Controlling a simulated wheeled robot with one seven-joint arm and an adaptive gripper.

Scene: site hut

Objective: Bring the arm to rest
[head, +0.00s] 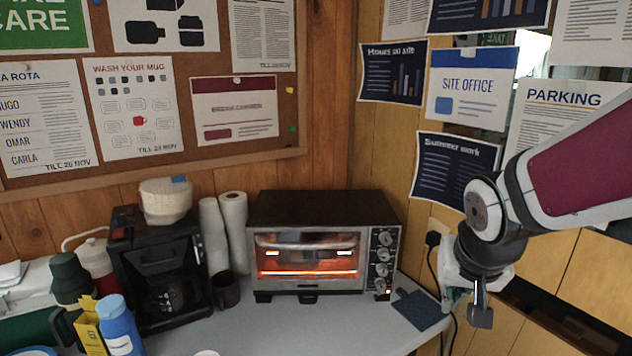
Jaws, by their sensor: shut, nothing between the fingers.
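My arm comes in from the right edge, with a maroon link and a dark wrist. My gripper (480,316) hangs at the end of it, pointing down and shut, with nothing in it. It is at the right, beyond the right end of the counter in the picture, in front of the wood-panelled wall. It appears apart from the toaster oven (309,290) and the blue cloth or mat near it.
The oven glows orange inside. A black coffee maker (165,270), paper rolls (234,230), a dark mug (226,290), a blue bottle (117,325) and a yellow box (90,330) crowd the left. A blue mat (420,311) lies right of the oven.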

